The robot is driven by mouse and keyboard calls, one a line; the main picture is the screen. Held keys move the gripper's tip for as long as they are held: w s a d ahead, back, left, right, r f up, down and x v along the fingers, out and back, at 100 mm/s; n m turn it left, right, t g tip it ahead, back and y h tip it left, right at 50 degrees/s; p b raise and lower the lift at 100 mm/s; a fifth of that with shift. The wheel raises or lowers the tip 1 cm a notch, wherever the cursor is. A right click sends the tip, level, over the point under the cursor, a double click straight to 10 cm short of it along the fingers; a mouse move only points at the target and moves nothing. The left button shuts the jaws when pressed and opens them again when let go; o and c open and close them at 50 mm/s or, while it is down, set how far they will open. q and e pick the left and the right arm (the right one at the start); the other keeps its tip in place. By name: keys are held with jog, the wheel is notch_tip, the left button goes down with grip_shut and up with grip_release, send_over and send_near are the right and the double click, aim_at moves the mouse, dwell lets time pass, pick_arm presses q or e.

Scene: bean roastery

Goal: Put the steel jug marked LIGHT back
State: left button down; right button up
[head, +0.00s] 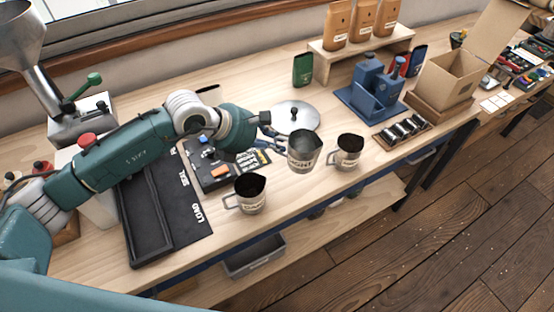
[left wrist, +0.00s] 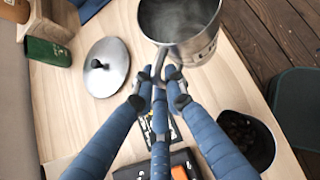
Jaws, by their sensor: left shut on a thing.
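The steel jug marked LIGHT (head: 302,154) is at the front of the bench, between two other steel jugs. My left gripper (head: 272,135) is at its left side. In the left wrist view the left gripper (left wrist: 160,92) is shut on the handle of the LIGHT jug (left wrist: 203,44), whose visible inside looks empty. The jug looks about upright; its gap above the bench is hard to judge. My right gripper is not in view.
A dark-filled jug (head: 252,204) stands front left and another jug (head: 347,157) right. A round steel lid (head: 303,120) lies behind. A black tray (head: 150,205), blue canister stand (head: 362,106) and cup rack (head: 403,133) flank them. The bench's front edge is close.

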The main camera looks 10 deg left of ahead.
pick_arm(q)
notch_tip(320, 180, down, 8)
jog(key=shift+f+p, duration=0.25)
jog(key=shift+p, duration=0.6)
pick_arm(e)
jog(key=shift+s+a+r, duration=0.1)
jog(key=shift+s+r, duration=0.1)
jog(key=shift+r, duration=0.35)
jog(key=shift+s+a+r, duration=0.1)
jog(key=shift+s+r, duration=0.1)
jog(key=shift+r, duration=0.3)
pick_arm(q)
jog(key=c, duration=2.2)
grip_release()
jog(key=shift+f, duration=0.2)
jog(key=o, duration=0.4)
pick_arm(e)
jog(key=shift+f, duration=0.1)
pick_arm(q)
jog(key=shift+r, duration=0.2)
